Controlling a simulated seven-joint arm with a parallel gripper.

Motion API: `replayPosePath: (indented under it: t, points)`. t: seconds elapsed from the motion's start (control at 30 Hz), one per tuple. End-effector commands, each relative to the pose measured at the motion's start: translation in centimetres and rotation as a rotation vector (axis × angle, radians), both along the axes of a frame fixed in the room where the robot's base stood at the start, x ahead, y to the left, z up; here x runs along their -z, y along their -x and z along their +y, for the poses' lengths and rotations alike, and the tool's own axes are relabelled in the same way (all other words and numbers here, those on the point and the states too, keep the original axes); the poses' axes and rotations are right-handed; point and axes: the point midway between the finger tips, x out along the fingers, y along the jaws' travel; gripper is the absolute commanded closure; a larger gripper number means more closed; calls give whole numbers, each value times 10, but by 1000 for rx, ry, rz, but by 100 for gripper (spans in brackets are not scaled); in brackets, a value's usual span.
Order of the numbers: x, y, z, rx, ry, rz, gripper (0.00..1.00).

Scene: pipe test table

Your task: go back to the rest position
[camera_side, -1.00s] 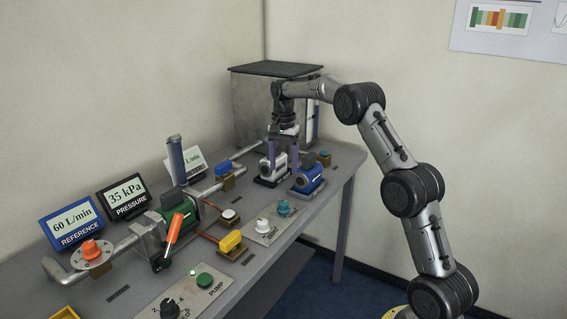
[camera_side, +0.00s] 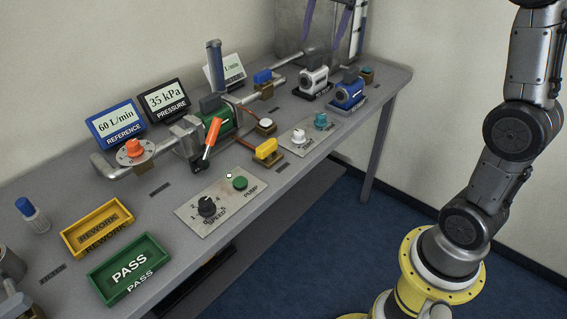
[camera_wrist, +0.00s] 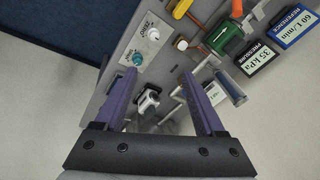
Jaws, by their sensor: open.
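My gripper (camera_side: 323,40) shows at the top of the side view, where only its two purple fingers are in frame. They hang apart above the back of the table, over the white device (camera_side: 313,82). In the wrist view my gripper (camera_wrist: 160,76) is open, with nothing held between its fingers. The white device (camera_wrist: 148,103) appears below and between them, apart from both. The blue device (camera_side: 348,93) stands on its dark base to the right of the white one.
The table (camera_side: 285,182) carries the pipe run with a green body (camera_side: 222,122), an orange-handled lever (camera_side: 211,136) and a yellow-handled valve (camera_side: 266,150). Several displays stand behind. A yellow REWORK tray (camera_side: 70,243) and a green PASS tray (camera_side: 101,291) lie at the front left. A grey cabinet (camera_side: 290,32) stands behind my fingers.

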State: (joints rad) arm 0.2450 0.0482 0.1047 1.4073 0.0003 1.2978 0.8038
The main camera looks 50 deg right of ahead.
Motion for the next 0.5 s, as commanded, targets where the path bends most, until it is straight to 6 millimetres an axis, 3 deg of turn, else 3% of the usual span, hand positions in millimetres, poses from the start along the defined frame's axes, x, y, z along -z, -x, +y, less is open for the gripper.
replayPosePath:
  t: [0.1, 0.27, 0.37, 0.5]
  points:
    - [-15, 47, 34, -126, 34, -53, 28]
    - [-13, 109, 67, -308, 87, -114, 28]
    - [1, 149, 83, -435, 127, -148, 28]
    - [36, 200, 97, -620, 191, -182, 28]
